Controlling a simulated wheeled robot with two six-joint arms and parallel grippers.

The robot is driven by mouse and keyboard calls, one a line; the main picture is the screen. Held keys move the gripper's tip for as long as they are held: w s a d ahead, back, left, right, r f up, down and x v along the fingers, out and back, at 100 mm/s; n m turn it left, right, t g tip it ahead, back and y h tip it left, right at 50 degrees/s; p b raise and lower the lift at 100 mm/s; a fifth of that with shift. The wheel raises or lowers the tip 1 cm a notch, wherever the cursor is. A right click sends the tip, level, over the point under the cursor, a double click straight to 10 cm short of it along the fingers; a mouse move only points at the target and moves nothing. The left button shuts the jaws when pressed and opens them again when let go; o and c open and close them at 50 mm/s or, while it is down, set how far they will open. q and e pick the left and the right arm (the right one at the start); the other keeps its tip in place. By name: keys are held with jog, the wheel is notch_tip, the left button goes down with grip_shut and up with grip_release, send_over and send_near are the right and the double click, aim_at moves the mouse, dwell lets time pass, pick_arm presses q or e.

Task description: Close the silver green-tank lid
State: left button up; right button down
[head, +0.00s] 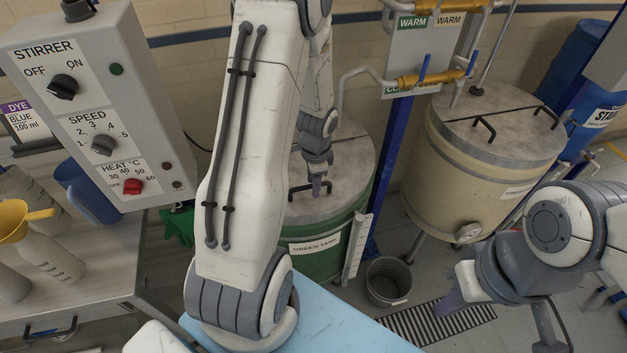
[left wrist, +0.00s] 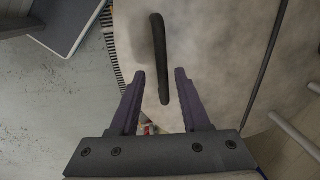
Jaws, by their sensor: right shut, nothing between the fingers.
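The green tank (head: 325,262) stands at the centre of the head view, labelled GREEN TANK. Its silver lid (head: 349,165) lies across the top, looking about flat; I cannot tell whether it is fully seated. A dark bar handle (head: 296,189) is on the lid, partly hidden by my left arm. My left gripper (head: 318,190) is over the front of the lid beside this handle. In the left wrist view the left gripper (left wrist: 160,82) is open, with the near end of the handle (left wrist: 158,50) between its fingers, not gripped. My right gripper (head: 447,304) is shut and empty, right of the tank.
A cream tank (head: 470,155) with its own lid stands at the right. A grey bucket (head: 388,282) and a floor grate (head: 440,322) lie in front. A stirrer control box (head: 95,100) and a bench with bottles (head: 48,258) are at the left. A blue post (head: 384,180) rises beside the green tank.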

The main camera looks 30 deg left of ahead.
pick_arm(q)
notch_tip(320, 180, up, 10)
jog(key=b, duration=0.1)
jog(key=shift+s+d+r, duration=0.25)
jog(key=shift+s+d, duration=0.15)
jog(key=shift+d, duration=0.05)
dwell(0.5)
